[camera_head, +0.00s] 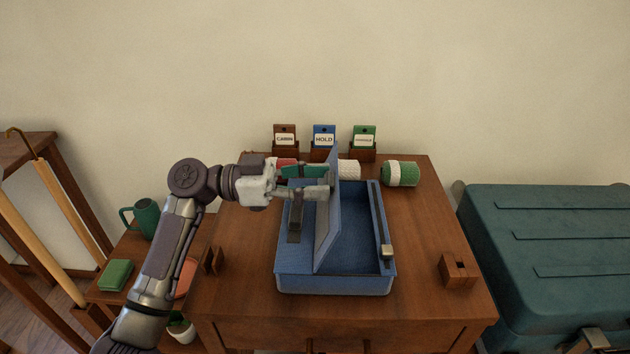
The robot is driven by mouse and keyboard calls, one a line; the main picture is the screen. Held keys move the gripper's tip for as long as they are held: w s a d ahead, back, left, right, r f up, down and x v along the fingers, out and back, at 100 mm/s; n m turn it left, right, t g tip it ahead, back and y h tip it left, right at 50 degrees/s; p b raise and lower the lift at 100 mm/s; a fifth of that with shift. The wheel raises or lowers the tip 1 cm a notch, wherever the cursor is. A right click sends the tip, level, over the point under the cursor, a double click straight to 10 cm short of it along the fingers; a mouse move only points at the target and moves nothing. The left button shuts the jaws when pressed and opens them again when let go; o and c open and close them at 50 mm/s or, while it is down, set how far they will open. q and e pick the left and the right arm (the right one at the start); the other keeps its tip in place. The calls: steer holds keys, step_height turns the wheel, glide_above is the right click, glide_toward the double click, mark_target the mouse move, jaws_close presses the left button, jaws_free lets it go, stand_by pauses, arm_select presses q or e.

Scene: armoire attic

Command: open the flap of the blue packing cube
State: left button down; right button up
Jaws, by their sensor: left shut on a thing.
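The blue packing cube (335,285) sits on the wooden chest top, with its right part open and its blue inside showing. Its flap (328,230) stands up nearly vertical along the middle of the cube. My left gripper (318,182) comes in from the left and is shut on the flap near its upper edge. The fingers partly hide the flap's top. A dark strap (295,218) shows left of the flap. A small metallic clasp piece (387,251) is at the cube's right front rim. My right gripper is not in view.
Brown, blue and green label holders (324,140) stand at the back edge. A red roll, a white roll (348,169) and a green roll (401,174) lie before them. A slotted wooden block (458,270) is front right. A teal trunk (550,255) stands right.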

arm_select(q)
steer(key=shift+f, duration=0.25)
stand_by(0.6)
steer(key=shift+c, duration=2.4)
jaws_free()
steer(key=shift+r, duration=0.15)
steer(key=a, duration=1.2)
steer(key=shift+f, duration=0.3)
